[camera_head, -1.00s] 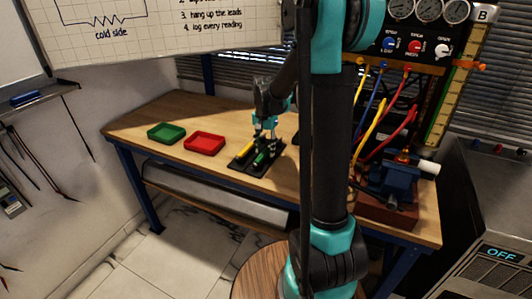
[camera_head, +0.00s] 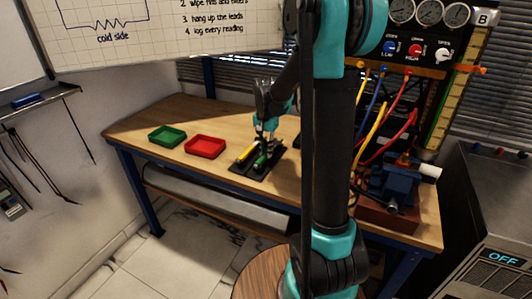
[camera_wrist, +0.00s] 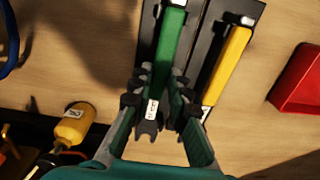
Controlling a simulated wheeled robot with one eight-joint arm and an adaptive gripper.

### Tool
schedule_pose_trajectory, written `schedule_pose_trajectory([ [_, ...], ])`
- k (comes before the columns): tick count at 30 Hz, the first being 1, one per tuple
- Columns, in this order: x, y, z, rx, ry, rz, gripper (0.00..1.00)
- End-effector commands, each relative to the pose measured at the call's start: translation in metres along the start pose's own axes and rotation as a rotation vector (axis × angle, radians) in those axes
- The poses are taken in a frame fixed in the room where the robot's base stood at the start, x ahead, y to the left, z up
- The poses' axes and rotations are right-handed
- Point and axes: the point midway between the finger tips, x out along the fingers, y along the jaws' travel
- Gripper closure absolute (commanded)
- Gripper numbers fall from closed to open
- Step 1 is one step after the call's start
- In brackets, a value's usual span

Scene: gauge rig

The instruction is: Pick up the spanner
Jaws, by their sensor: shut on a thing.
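The spanner (camera_wrist: 170,40) has a green handle, a white label and a grey forked end. It lies along a black tool tray (camera_wrist: 198,42) in the wrist view. My gripper (camera_wrist: 158,88) has its fingers on both sides of the spanner near the label and is shut on it. In the head view my gripper (camera_head: 265,138) points down at the tray (camera_head: 240,167) on the workbench, and the green handle (camera_head: 262,160) shows just below it. I cannot tell whether the spanner is clear of the tray. The fingers hide part of it.
A yellow-handled tool (camera_wrist: 228,62) lies close beside the spanner. A red bin (camera_head: 205,147) and a green bin (camera_head: 167,136) stand to the left on the bench (camera_head: 130,128). A blue vise (camera_head: 390,182) and cables are on the right.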

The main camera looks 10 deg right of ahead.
Motion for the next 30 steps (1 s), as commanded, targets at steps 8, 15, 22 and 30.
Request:
schedule_pose_trajectory([
  [8,-0.046,0.000,0.000,0.000,0.000,0.000,1.00],
  [15,-0.113,0.001,0.001,0.000,0.000,0.000,1.00],
  [22,-0.163,0.000,0.000,0.000,0.000,0.000,1.00],
  [30,-0.191,0.000,0.000,0.000,0.000,0.000,1.00],
])
